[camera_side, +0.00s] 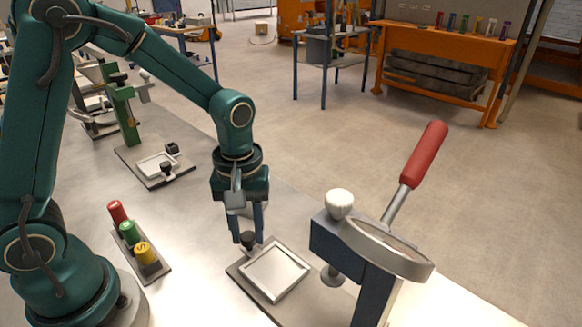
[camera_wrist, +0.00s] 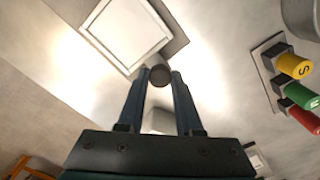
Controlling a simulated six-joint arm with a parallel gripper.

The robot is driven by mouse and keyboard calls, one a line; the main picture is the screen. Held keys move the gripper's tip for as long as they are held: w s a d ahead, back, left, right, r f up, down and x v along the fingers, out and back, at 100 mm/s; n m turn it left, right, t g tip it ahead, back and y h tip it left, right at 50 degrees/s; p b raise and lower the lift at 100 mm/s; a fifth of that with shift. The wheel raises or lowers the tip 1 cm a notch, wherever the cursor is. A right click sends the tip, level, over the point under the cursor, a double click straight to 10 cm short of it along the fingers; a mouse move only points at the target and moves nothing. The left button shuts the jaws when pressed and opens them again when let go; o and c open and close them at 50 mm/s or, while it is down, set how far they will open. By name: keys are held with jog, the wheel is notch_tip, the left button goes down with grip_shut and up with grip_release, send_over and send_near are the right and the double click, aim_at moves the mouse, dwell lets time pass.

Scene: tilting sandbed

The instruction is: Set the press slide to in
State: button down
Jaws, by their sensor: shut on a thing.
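The press slide is a pale square tray (camera_side: 274,271) with a raised rim, lying on a dark base plate. It sits to the left of the press's round foot (camera_side: 333,275), not under it. A black knob (camera_side: 248,238) stands at the tray's near-arm edge. My gripper (camera_side: 250,228) points down and is shut on this knob. In the wrist view the knob (camera_wrist: 160,75) shows between my two fingertips (camera_wrist: 160,84), with the tray (camera_wrist: 128,33) just beyond it. The blue press (camera_side: 340,250) has a red-handled lever (camera_side: 424,155) raised up to the right and a white knob (camera_side: 340,202).
A block with red, green and yellow (camera_side: 144,252) knobs stands left of the slide. A green press (camera_side: 122,110) with its own tray (camera_side: 158,165) stands farther back. The bench between is clear. The press's curved grey arm (camera_side: 390,250) stands to the right of my gripper.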

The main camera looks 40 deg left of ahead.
aim_at(280, 275)
jog(key=shift+r, duration=0.1)
dwell(0.4)
jog(key=d, duration=0.7)
jog(key=shift+d, duration=0.35)
jog(key=c, duration=0.6)
grip_release()
jog(key=shift+r, duration=2.55)
